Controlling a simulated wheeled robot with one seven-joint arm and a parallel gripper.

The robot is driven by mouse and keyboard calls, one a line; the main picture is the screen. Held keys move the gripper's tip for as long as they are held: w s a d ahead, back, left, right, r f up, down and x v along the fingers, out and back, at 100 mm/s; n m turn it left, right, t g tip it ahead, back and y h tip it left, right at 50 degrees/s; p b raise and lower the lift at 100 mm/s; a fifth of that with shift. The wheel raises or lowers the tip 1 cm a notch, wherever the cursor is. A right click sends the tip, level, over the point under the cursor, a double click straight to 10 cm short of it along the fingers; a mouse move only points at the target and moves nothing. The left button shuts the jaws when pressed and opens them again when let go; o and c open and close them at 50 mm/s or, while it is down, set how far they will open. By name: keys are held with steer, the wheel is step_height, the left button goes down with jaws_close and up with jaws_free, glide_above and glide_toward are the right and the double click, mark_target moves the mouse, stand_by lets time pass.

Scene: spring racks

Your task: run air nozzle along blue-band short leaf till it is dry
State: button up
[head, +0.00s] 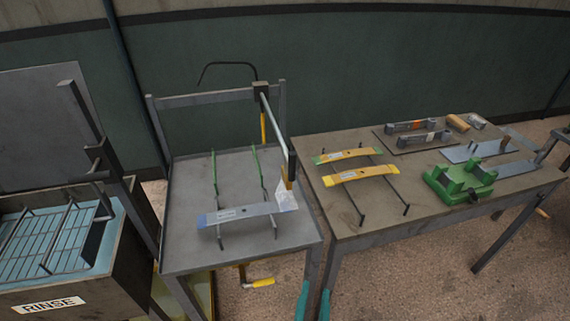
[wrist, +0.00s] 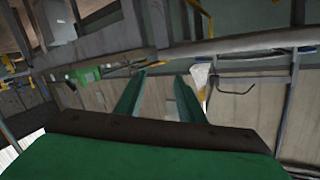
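The wrist view shows the fingers (wrist: 157,95) too.
A rinse tank (head: 40,303) stands left of the middle table (head: 180,255). The right table (head: 350,228) carries two yellow leaves (head: 361,174) on rods, a green fixture (head: 460,181) and grey parts. A yellow handle (head: 259,283) juts below the middle table. Floor shows between the tables.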

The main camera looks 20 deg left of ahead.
steer(key=w+a+r+n+y, duration=0.3)
steer(key=w+a+r+y, duration=0.15)
steer(key=w+r, duration=0.75)
steer(key=n+g+y, duration=0.4)
steer(key=n+y, duration=0.2)
steer(key=n, duration=0.2)
glide_toward(294, 162)
steer(key=x, duration=0.4)
steer(key=shift+a, duration=0.1)
steer(key=x, duration=1.1)
jaws_close()
